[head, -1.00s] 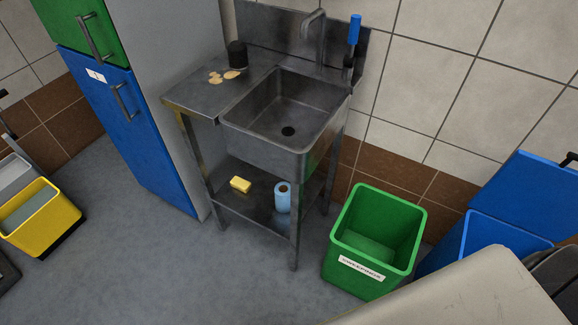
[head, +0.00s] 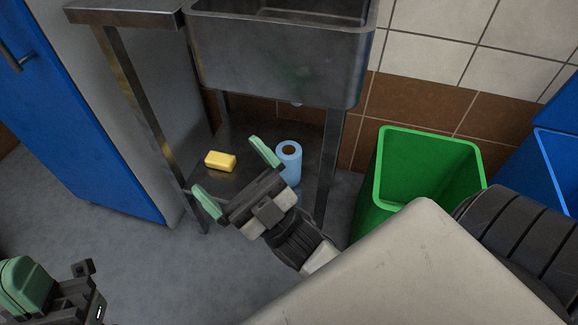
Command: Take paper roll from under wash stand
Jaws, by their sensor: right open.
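The paper roll (head: 289,164) is light blue and stands upright on the lower shelf (head: 232,139) of the metal wash stand (head: 280,55). My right gripper (head: 235,177) is open and empty, with green fingertips spread wide. In the picture it shows in front of the shelf, to the left of the roll. Its right fingertip appears close to the roll; whether they touch I cannot tell. The gripper body hides the roll's lower left part. My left gripper (head: 55,290) is partly in view at the bottom left corner, away from the stand; its jaw opening is unclear.
A yellow sponge (head: 220,161) lies on the shelf left of the roll. The stand's legs frame the shelf, with the sink above. A green bin (head: 382,190) stands to the right, a blue bin (head: 560,165) beyond it. A blue-doored cabinet (head: 75,110) stands left.

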